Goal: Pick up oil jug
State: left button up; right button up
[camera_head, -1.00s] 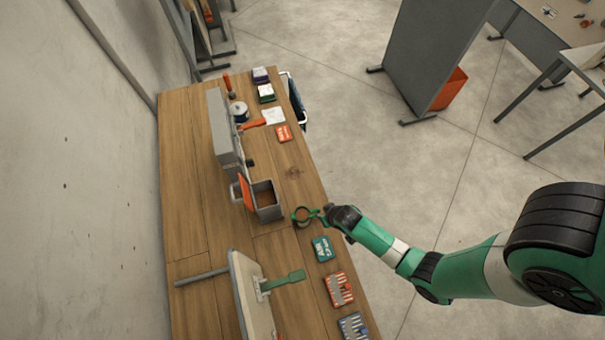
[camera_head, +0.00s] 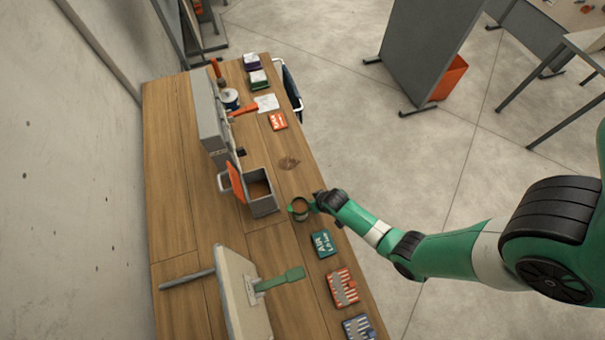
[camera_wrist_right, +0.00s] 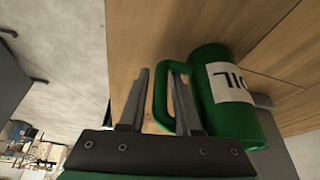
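The oil jug (camera_head: 299,210) is a green open-topped cylinder standing on the wooden bench near its right edge in the head view. In the right wrist view the jug (camera_wrist_right: 206,78) fills the middle right, with a white label with black letters and a loop handle facing the gripper. My right gripper (camera_wrist_right: 161,95) is open at the handle. One finger lies outside the handle and the other appears on the side toward the jug body; contact cannot be told. In the head view the right gripper (camera_head: 313,205) is beside the jug. My left gripper is not in view.
A grey bin with an orange lid (camera_head: 262,206) stands left of the jug. A teal packet (camera_head: 323,243) and a red packet (camera_head: 343,288) lie along the bench's right edge. A screen-like panel (camera_head: 240,293) stands in front. Open floor lies right of the bench.

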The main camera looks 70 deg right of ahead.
jog(key=shift+c, duration=0.3)
jog(key=shift+r, duration=0.1)
grip_shut()
dwell(0.9)
